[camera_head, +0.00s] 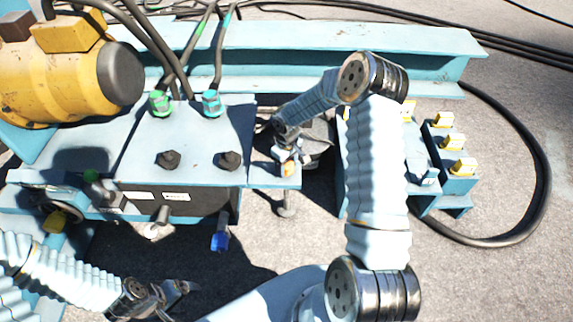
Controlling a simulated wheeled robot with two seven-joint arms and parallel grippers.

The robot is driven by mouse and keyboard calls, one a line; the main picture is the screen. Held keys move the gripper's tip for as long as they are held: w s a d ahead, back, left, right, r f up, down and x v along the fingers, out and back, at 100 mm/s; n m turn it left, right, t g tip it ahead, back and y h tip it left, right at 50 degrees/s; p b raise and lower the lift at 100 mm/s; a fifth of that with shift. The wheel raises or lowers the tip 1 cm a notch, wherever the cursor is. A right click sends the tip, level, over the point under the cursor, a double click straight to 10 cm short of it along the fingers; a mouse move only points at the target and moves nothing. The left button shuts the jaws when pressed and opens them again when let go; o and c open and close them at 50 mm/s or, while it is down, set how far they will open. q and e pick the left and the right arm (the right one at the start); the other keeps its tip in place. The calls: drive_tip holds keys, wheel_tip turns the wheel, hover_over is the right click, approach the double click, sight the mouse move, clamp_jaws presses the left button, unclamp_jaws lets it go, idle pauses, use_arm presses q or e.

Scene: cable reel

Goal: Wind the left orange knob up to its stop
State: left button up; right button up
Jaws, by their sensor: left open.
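A small orange knob (289,168) shows at the edge of a light blue ledge in the middle. I cannot tell whether it is the left one of several, and no other orange knob is clear. My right gripper (288,153) is right at this knob, reaching down from above. Its fingers are small and partly hidden, so I cannot tell whether they are shut on the knob or only beside it. My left gripper (183,291) is open and empty at the lower left, over the ground shadow, apart from the machine.
A light blue panel (190,135) carries two black knobs (169,159) and green hose fittings (160,103). A blue-tipped lever (220,240) hangs in front. A yellow motor (75,75) stands left; yellow-capped blocks (463,166) and a black cable (545,180) lie right.

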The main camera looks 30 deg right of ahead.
drive_tip(key=c, duration=0.5)
drive_tip(key=shift+n, duration=0.3)
drive_tip(key=n, duration=1.1)
drive_tip(key=shift+n, duration=0.3)
drive_tip(key=n+p, duration=0.1)
drive_tip(key=n, duration=0.2)
drive_tip(key=shift+r+n, duration=0.1)
drive_tip(key=shift+n, duration=0.3)
drive_tip(key=n+p, duration=0.1)
drive_tip(key=n, duration=0.2)
drive_tip(key=n+p, duration=0.1)
drive_tip(key=n, duration=0.6)
